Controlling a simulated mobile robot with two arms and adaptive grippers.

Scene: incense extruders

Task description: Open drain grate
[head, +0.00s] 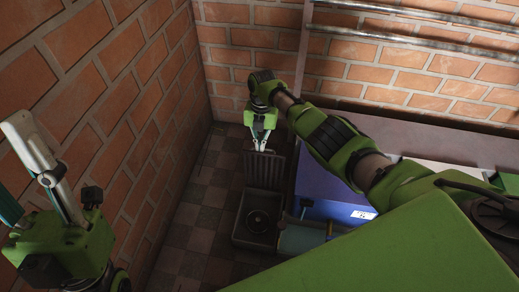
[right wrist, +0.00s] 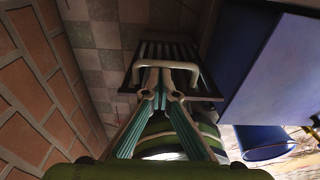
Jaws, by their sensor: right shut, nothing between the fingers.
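The drain grate (head: 265,169) is a dark slatted panel, raised and standing steeply at the far side of the square drain basin (head: 238,236). The basin is uncovered, and a round dark drain hole (head: 257,221) shows inside. My right gripper (head: 262,146) is at the top edge of the grate, shut and empty. In the right wrist view the fingertips (right wrist: 164,92) are close to the pale bar handle (right wrist: 196,72) on the slatted grate (right wrist: 170,50); contact is unclear. My left gripper (head: 35,170) is at the far left, away from the drain, and partly cut off.
A brick wall (head: 120,110) stands left and another behind. A blue box-like unit (head: 330,190) is right of the drain, with a teal cylinder (head: 300,238) near the basin. Checkered floor (head: 205,205) is clear left of the basin. Metal pipes (head: 400,42) run along the back wall.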

